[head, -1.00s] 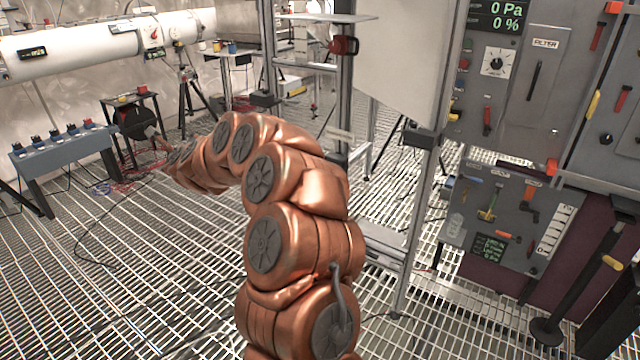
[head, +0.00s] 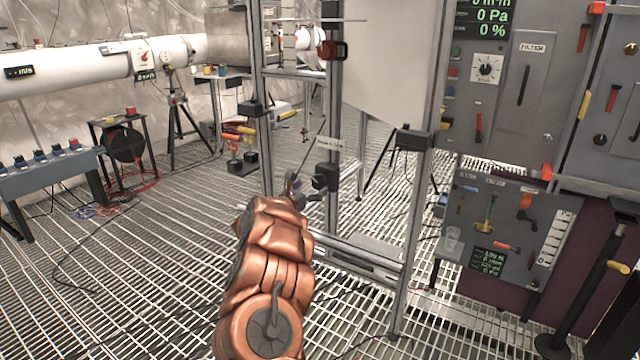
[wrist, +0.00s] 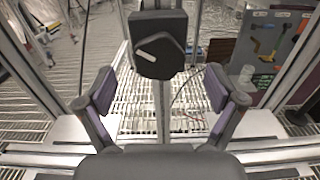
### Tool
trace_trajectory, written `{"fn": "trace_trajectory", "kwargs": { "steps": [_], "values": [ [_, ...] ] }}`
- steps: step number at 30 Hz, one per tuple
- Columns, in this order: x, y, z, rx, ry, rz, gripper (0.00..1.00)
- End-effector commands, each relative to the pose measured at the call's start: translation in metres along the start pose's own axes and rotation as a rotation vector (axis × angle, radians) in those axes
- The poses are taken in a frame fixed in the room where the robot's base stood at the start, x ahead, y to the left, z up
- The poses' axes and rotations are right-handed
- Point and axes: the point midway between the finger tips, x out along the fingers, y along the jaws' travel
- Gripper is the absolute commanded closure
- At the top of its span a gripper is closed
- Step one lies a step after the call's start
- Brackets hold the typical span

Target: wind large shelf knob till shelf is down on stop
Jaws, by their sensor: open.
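A large dark knob with a white pointer mark (wrist: 158,55) faces me in the wrist view, on an upright metal post. In the head view, a dark block at the post (head: 326,176), just right of my gripper, appears to be this knob. My gripper (wrist: 160,92) is open and empty. Its two fingers stand apart, below and to either side of the knob, with no contact visible. In the head view the gripper (head: 302,190) is small and partly hidden by my arm. A thin pale plate (head: 300,19) high on the frame may be the shelf.
A red-handled part (head: 335,50) sits higher on the post. A white panel (head: 388,60) and another upright stand to the right, before the instrument panels (head: 505,130). Frame rails (wrist: 45,158) cross below the fingers. Open grating floor (head: 150,270) lies to the left.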

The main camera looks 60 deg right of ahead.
Motion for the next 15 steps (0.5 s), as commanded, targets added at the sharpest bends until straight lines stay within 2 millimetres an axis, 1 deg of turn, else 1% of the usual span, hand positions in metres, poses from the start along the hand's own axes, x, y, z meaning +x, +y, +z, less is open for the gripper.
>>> {"fn": "trace_trajectory", "kwargs": {
  "steps": [1,6,9,15],
  "values": [
    [0.007,-0.001,0.000,-0.001,-0.003,-0.002,0.07],
    [0.027,-0.001,-0.002,-0.004,0.000,-0.002,0.07],
    [0.037,0.000,0.000,-0.002,0.000,0.001,0.07],
    [0.052,0.000,-0.002,-0.004,0.002,0.001,0.07]
  ]
}}
